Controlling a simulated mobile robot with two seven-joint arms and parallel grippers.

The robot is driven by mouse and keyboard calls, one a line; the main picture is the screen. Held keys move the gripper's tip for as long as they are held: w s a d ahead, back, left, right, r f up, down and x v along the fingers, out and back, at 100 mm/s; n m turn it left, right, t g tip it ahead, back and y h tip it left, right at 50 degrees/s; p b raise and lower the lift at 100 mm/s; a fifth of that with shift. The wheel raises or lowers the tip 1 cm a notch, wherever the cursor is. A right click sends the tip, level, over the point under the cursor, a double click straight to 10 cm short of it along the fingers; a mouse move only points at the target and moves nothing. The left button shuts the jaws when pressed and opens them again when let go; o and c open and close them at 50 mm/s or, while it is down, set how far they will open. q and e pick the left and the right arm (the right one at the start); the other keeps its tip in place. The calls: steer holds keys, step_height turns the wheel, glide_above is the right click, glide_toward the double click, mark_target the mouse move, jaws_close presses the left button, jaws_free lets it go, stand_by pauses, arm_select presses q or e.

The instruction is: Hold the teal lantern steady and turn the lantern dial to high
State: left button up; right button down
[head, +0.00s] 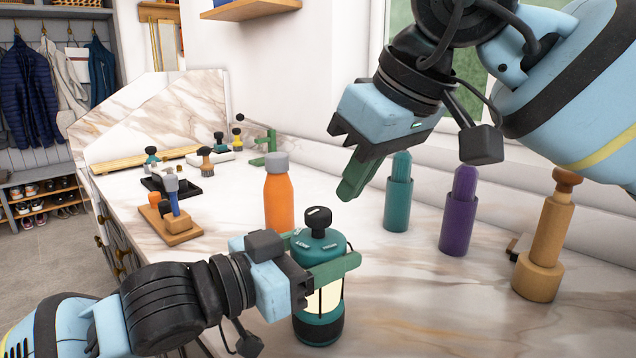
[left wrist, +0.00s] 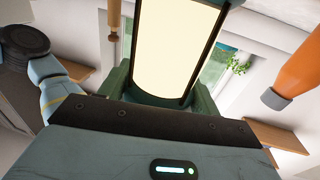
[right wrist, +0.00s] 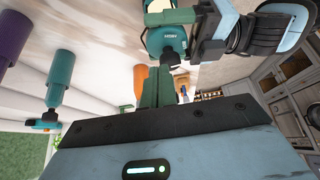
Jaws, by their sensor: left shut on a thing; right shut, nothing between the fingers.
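The teal lantern (head: 318,328) stands upright on the marble bench top, with a glowing cream panel. Its black dial (head: 318,219) sits on top, with small white lettering on the teal cap; one label seems to read LOW. My left gripper (head: 322,262) is shut around the lantern's upper body with its green fingers. The lit panel (left wrist: 178,45) fills the middle of the left wrist view. My right gripper (head: 357,177) is shut and empty, above and to the right of the dial, apart from it. The dial (right wrist: 172,62) also shows beyond its fingers in the right wrist view.
An orange bottle (head: 279,200) stands just behind the lantern. A teal cylinder (head: 398,195), a purple cylinder (head: 457,222) and a wooden one (head: 542,250) stand to the right. Brushes on a wooden block (head: 170,220) lie to the left. The front right bench top is clear.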

mark_target(318, 223)
step_height(318, 223, up, 3)
steer(key=shift+f, duration=0.1)
stand_by(0.3)
arm_select(q)
steer(key=shift+w, duration=0.1)
arm_select(e)
steer(key=shift+s+a+f, duration=0.3)
steer(key=shift+a+f, duration=0.05)
steer(key=shift+f, duration=0.65)
steer(key=shift+s+a+f, duration=0.3)
steer(key=shift+a+f, duration=0.05)
steer(key=shift+f, duration=0.65)
steer(key=shift+s+a+f, duration=0.3)
steer(key=shift+a+f, duration=0.05)
steer(key=shift+f, duration=0.65)
steer(key=shift+w+a, duration=0.1)
steer(key=shift+w, duration=0.2)
steer(key=shift+w+d, duration=0.6)
steer(key=shift+d, duration=0.1)
steer(key=shift+s+d, duration=0.25)
steer(key=shift+d, duration=0.1)
